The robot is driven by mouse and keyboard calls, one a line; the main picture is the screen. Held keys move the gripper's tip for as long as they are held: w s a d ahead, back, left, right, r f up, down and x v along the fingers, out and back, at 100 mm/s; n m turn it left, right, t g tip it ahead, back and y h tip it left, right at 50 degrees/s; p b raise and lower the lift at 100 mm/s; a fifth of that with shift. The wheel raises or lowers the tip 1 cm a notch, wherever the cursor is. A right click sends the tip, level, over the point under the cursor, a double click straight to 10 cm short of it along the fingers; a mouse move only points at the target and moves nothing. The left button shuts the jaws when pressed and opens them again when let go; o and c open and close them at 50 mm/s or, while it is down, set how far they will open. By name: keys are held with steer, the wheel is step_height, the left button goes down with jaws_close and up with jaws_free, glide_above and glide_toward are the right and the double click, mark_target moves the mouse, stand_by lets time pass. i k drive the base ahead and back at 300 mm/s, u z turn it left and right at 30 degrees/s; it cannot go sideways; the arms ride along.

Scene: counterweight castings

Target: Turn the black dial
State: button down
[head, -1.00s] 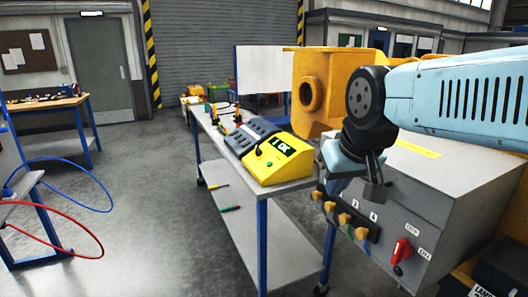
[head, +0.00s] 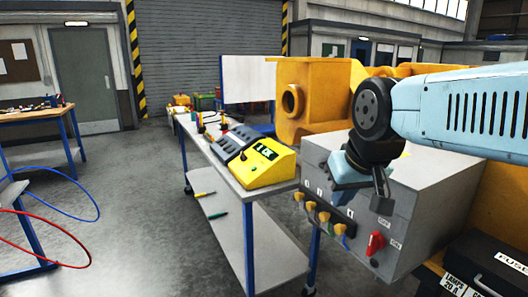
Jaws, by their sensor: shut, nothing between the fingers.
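A small black knob (head: 243,156) stands on the sloping face of the yellow instrument (head: 272,172), left of its dark display; it is the likeliest black dial, though too small to show a pointer. The display has green characters too small to read surely. The instrument sits on the near end of a grey-topped cart (head: 233,184). My gripper (head: 382,206) is shut and empty, pointing down in front of the grey control box (head: 412,208), above and close to its red switch (head: 376,243). It is well right of the knob and apart from it.
Yellow knobs (head: 323,217) line the box front. Yellow castings (head: 308,90) stand behind the cart and box. A black fuse case (head: 490,268) is at bottom right. Red and blue hoses (head: 58,249) lie left. The floor between is clear.

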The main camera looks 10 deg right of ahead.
mark_target(243, 157)
steer(key=i, duration=0.9)
steer(key=u, duration=0.05)
